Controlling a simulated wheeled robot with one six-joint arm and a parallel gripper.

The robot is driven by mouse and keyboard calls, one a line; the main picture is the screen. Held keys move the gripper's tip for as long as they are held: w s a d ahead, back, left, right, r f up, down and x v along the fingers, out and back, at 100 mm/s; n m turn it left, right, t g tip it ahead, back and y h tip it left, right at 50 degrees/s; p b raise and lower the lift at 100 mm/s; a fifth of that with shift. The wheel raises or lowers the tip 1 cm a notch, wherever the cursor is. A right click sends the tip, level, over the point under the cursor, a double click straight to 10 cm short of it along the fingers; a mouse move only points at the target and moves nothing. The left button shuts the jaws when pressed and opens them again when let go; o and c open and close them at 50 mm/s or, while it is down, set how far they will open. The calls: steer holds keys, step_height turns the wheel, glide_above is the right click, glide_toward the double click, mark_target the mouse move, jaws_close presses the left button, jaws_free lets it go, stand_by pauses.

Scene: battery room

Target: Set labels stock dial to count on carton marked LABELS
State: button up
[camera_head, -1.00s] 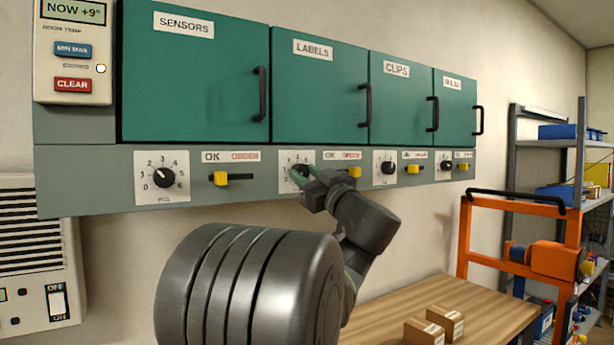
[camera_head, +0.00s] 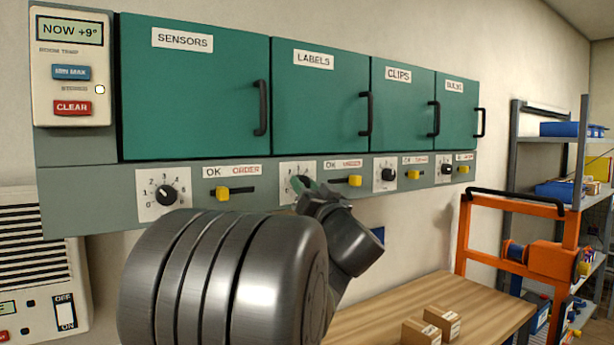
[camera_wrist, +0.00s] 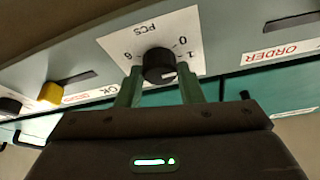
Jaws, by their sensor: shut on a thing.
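The labels stock dial sits on a white plate (camera_head: 288,175) under the green LABELS door (camera_head: 318,95). My gripper (camera_head: 308,187) reaches it and hides much of the dial in the head view. In the wrist view its green fingers (camera_wrist: 160,88) are shut on the black knob (camera_wrist: 158,63), one on each side. The wrist view shows the scale upside down, with 0, 1 and 6 visible. The knob's white mark points to the lower right there, and its exact number cannot be told. Two brown cartons (camera_head: 440,322) stand on the wooden table; their print is too small to read.
The sensors dial (camera_head: 167,195) is left, the clips dial (camera_head: 388,174) right. A yellow slider (camera_head: 355,181) sits just right of my gripper, another (camera_head: 222,193) left of it. Door handles (camera_head: 366,100) stick out above. An orange frame (camera_head: 530,240) stands at right.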

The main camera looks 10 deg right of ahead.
steer(key=shift+r+m+h+p, duration=0.1)
steer(key=shift+m+h+p, duration=0.8)
steer(key=shift+m, duration=0.8)
steer(key=o, duration=1)
steer(key=shift+c, duration=0.2)
steer(key=b+v, duration=0.2)
steer(key=v, duration=1.2)
steer(key=p+x, duration=0.2)
steer(key=x, duration=1.2)
